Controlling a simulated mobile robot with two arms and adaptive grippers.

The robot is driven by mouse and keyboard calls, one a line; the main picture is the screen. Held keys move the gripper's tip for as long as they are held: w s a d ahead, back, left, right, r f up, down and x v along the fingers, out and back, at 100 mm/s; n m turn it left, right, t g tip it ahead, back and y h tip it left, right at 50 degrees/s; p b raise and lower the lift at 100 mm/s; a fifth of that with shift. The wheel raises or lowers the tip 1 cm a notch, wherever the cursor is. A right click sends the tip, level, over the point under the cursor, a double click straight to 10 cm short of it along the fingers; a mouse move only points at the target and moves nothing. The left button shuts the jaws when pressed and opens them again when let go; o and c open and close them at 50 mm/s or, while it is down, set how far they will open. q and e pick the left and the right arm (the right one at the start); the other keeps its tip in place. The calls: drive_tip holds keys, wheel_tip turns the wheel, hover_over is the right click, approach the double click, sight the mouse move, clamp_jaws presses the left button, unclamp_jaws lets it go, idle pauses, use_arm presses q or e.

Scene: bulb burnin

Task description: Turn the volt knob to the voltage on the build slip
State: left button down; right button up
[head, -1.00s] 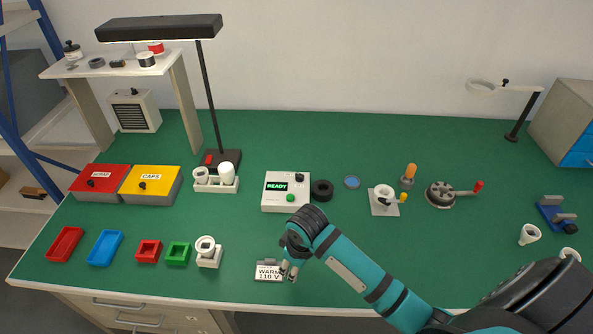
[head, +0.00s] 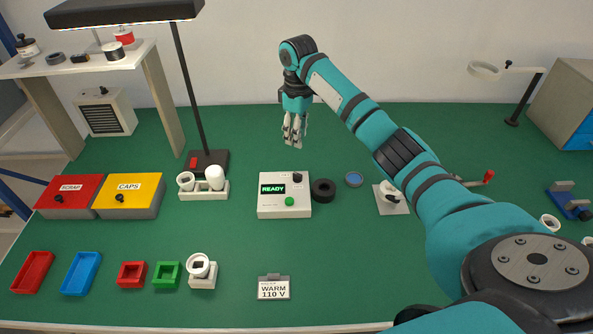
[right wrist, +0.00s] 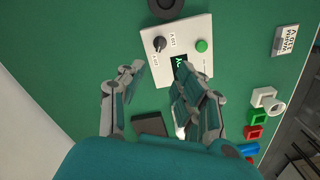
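The volt knob (head: 297,176) is a small black knob at the back right of the white tester box (head: 284,208). The box has a lit READY display and a green button. In the right wrist view the knob (right wrist: 159,44) sits beside two voltage marks; its exact pointing is too small to tell. The build slip (head: 274,290) reads WARM 110 V; it also shows in the right wrist view (right wrist: 290,40). My right gripper (head: 294,138) is raised behind the box, pointing down, apart from the knob. Its fingers (right wrist: 160,72) are spread and empty. My left gripper is out of view.
A black ring (head: 322,190) stands right of the box. The lamp base (head: 207,163) and a white holder (head: 204,193) with white parts are on its left. A blue disc (head: 354,179) and a socket plate (head: 391,205) lie farther right. Green mat is clear before the box.

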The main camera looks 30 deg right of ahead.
sight(298, 174)
wheel_tip(298, 174, down, 15)
drive_tip(key=shift+r+p, duration=0.2)
drive_tip(key=shift+p, duration=0.45)
clamp_jaws()
